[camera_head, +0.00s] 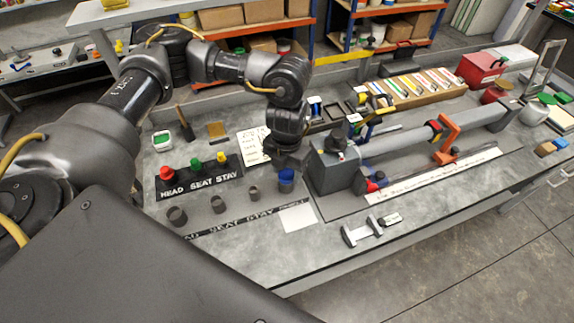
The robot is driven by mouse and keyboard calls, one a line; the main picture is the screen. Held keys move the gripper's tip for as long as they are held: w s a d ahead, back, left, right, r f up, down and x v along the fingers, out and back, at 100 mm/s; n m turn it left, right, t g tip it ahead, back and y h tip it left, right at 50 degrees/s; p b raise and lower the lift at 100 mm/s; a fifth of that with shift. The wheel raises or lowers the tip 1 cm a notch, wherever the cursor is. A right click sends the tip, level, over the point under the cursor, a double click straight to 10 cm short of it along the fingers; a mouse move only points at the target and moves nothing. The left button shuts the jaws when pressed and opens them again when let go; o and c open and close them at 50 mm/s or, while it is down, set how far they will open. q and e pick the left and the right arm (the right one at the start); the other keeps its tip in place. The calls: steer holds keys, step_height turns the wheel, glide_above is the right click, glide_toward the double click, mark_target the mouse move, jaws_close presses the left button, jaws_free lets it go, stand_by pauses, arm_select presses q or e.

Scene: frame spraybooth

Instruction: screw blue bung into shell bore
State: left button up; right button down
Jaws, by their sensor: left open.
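My left gripper (288,160) is open and points down just above the blue bung (286,175). The bung sits at the top of a grey shell (286,187) on the bench. I cannot tell how deep it sits in the bore or whether the fingers touch it; the gripper hides part of it. Three more grey shells (218,204) stand in the same row to the left. A black board (205,184) behind them holds a red bung (167,173), a green bung (196,165) and a yellow bung (221,158). My right gripper is out of view.
A grey fixture block (335,172) with a long tube stands close to the right of the gripper. A white square (297,217) and a caliper (368,230) lie in front. A lettered strip (235,222) runs before the shells. The front right bench is mostly clear.

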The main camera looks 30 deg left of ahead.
arm_select(q)
steer(key=shift+r+n+p, duration=0.2)
steer(key=shift+n+p, duration=0.9)
steer(key=shift+n, duration=0.1)
steer(key=shift+f+n+p, duration=0.1)
steer(key=shift+n+p, duration=0.45)
steer(key=shift+n, duration=0.35)
steer(key=shift+f+n, duration=0.1)
steer(key=shift+n, duration=0.2)
steer(key=n+p, duration=0.2)
steer(key=p, duration=0.1)
steer(key=shift+r, duration=0.25)
steer(key=shift+f+n+p, duration=0.2)
steer(key=shift+n+p, duration=0.4)
steer(key=shift+n, duration=0.6)
steer(key=shift+f, duration=0.1)
